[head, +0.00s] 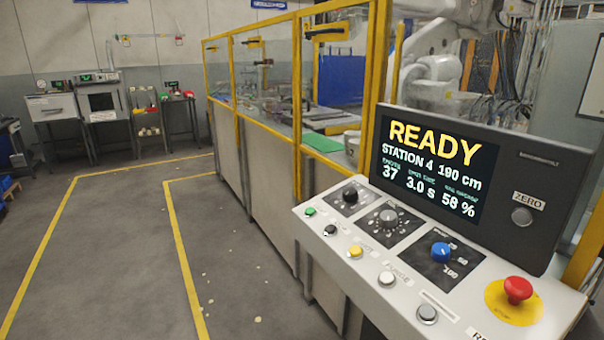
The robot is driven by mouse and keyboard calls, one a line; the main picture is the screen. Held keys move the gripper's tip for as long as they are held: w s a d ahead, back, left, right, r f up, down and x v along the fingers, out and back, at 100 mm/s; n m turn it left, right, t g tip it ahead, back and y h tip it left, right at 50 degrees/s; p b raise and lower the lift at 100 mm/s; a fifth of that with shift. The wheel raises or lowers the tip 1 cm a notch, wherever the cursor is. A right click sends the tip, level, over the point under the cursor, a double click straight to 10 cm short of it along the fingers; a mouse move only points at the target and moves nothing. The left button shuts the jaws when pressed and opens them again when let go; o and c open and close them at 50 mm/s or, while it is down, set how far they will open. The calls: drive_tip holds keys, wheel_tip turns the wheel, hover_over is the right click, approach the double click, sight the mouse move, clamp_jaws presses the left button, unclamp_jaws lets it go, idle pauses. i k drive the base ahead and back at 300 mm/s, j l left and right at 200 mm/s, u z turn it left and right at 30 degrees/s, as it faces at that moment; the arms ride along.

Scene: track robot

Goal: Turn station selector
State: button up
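A sloped white control panel (378,297) stands at the lower right. It has a black knob (350,196), a grey knob (389,219) with a ring of marks around it, and a blue knob (441,252), each on a dark plate. The labels are too small to read, so I cannot tell for certain which knob is the station selector. The screen (434,165) above the panel reads READY, STATION 4, 190 cm, 37, 3.0 s and 58 %. My gripper is not in view.
Several push buttons, including a yellow one (355,251), line the panel's front edge. A red mushroom button (517,290) sits at its right and a ZERO button (521,215) beside the screen. A yellow-framed enclosure (238,100) runs behind. Floor (110,260) at left is mostly clear.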

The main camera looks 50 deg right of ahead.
sight(350, 194)
drive_tip(key=i+j+z, duration=0.1)
drive_tip(key=i, duration=1.85)
